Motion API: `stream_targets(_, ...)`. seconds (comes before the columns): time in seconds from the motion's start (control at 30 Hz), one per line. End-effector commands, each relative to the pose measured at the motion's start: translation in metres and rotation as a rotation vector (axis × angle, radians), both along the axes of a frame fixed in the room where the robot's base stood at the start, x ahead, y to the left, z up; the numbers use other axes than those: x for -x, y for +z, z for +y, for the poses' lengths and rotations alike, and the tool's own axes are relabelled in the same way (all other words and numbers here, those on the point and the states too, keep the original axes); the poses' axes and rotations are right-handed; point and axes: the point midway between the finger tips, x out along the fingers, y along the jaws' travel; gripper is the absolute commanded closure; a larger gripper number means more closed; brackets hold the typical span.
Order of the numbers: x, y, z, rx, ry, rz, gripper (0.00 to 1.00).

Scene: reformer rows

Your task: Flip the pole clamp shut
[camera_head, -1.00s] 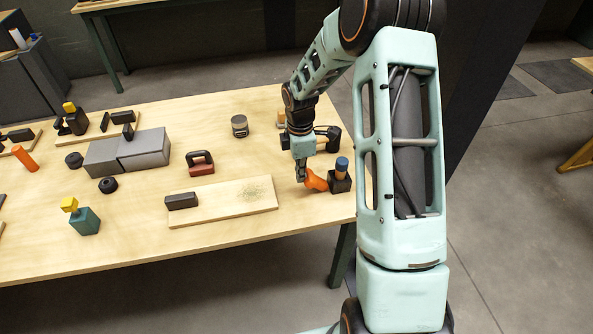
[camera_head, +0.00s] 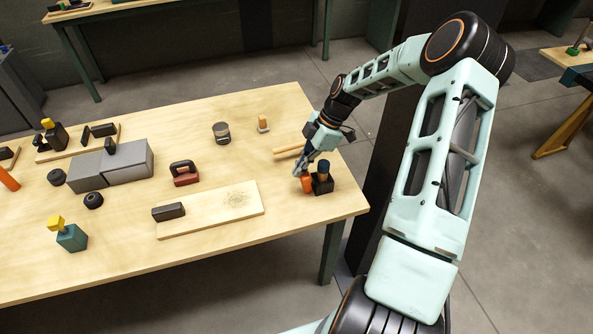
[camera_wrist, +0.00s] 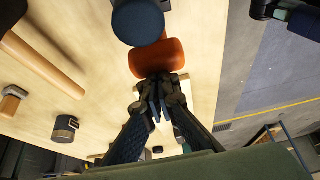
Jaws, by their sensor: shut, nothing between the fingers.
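The pole clamp has a black body (camera_head: 322,187) with a dark blue pole top (camera_head: 324,166) and an orange lever (camera_head: 306,185), near the table's right edge. The lever shows short and close beside the body's left side. In the wrist view the blue top (camera_wrist: 138,22) is at the upper edge, and the orange lever (camera_wrist: 158,58) lies just below it. My gripper (camera_head: 298,173) is shut and empty at the lever, on its far left side. In the wrist view its fingertips (camera_wrist: 156,88) meet the lever's near edge; I cannot tell whether they touch. The body is mostly hidden there.
A hammer's wooden handle (camera_head: 288,150) lies behind my gripper. A pale board (camera_head: 225,212) with a dark block lies to the left, and a red-brown handled block (camera_head: 185,174) stands behind it. A round tin (camera_head: 221,132) stands farther back. The table between them is clear.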

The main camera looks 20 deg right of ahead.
Motion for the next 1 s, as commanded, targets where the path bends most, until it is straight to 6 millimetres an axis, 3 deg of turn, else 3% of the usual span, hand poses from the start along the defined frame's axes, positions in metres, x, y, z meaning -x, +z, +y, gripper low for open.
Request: stream_targets(1.0,-0.0025,0.009,-0.0046,0.009,-0.003,-0.002,1.0)
